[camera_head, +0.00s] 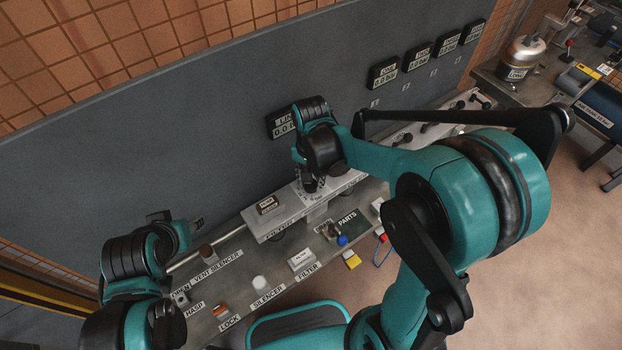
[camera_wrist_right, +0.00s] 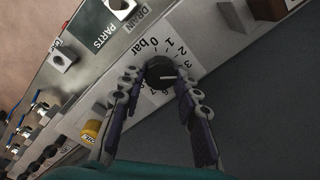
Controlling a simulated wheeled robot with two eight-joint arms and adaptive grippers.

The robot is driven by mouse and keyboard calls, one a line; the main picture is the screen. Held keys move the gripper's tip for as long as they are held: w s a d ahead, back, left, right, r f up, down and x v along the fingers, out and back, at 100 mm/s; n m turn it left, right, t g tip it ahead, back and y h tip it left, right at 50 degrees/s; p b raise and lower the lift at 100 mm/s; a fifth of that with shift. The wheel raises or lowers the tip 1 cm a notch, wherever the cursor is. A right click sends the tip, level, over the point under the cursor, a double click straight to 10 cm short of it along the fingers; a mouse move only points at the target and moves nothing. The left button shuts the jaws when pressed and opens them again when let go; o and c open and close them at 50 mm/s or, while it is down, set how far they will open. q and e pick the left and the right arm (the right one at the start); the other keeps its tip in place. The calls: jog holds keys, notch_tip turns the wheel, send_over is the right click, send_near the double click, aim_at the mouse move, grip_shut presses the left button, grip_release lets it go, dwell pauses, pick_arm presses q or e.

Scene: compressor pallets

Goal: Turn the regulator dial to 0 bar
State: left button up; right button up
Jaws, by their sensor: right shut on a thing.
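The regulator dial (camera_wrist_right: 160,70) is a black round knob on a white plate with printed numbers and "bar" around it. A white pointer line on it points to the right in the right wrist view, near or just past the 3; the 0 is at the top beside "bar". My right gripper (camera_wrist_right: 158,78) has one finger on each side of the knob and is shut on it. In the head view the right gripper (camera_head: 311,183) reaches down to the plate and hides the knob. My left gripper (camera_head: 192,228) hangs over the bench's left end; its fingers are unclear.
A line display (camera_head: 281,124) on the grey wall is partly hidden behind my right gripper. Several more displays (camera_head: 384,72) are farther right. The bench holds labelled parts: a blue-capped part (camera_head: 342,240), a white silencer (camera_head: 259,283) and a filter box (camera_head: 301,260). A tank (camera_head: 522,57) stands at back right.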

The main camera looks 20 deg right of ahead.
jog(key=n, duration=0.5)
jog(key=shift+n, duration=0.3)
jog(key=n, duration=1.4)
dwell(0.4)
jog(key=o, duration=1.2)
jog(key=shift+c, duration=0.2)
